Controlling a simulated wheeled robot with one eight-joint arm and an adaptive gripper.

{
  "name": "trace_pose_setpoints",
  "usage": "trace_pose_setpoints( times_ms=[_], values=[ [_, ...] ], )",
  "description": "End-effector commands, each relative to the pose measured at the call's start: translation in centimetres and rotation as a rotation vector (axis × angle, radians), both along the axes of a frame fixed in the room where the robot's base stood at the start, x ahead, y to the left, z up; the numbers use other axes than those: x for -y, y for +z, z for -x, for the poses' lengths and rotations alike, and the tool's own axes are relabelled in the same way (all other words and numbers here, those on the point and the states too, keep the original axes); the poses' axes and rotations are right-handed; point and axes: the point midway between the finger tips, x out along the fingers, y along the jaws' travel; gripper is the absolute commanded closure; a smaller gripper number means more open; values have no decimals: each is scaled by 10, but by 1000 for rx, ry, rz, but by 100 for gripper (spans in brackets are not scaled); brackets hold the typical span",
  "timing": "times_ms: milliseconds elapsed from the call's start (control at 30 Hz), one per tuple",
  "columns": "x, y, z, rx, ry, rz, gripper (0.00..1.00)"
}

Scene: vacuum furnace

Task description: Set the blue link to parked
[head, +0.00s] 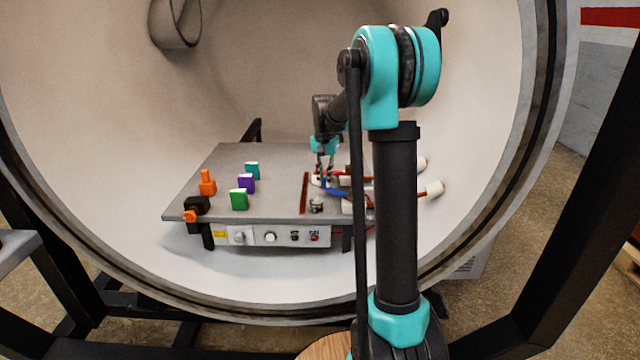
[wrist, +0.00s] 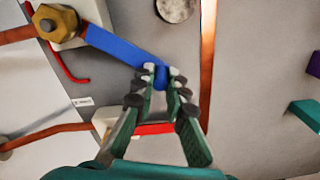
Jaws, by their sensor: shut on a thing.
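The blue link (wrist: 120,50) is a flat blue bar in the wrist view, running from a brass nut (wrist: 55,20) at upper left down to my gripper. My gripper (wrist: 161,75) is shut on the bar's free end. In the head view the blue link (head: 336,193) shows small on the right part of the grey table, with my gripper (head: 324,178) above its left end. My arm hides part of that area. No parked mark can be read in these frames.
A red bar (wrist: 155,128) lies behind the fingers. A copper strip (wrist: 207,60) runs alongside. On the grey table (head: 215,165) stand teal (head: 252,171), purple (head: 247,184) and green (head: 239,199) blocks and an orange piece (head: 207,183). The chamber wall curves around the table.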

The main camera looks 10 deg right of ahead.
Motion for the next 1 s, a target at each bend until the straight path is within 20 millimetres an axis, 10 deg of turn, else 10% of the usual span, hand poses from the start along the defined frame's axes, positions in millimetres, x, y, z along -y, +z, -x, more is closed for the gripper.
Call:
trace_pose_setpoints(
  times_ms=[1000],
  values=[
    [79,0,-28,1,-721,-1,100]
  ],
)
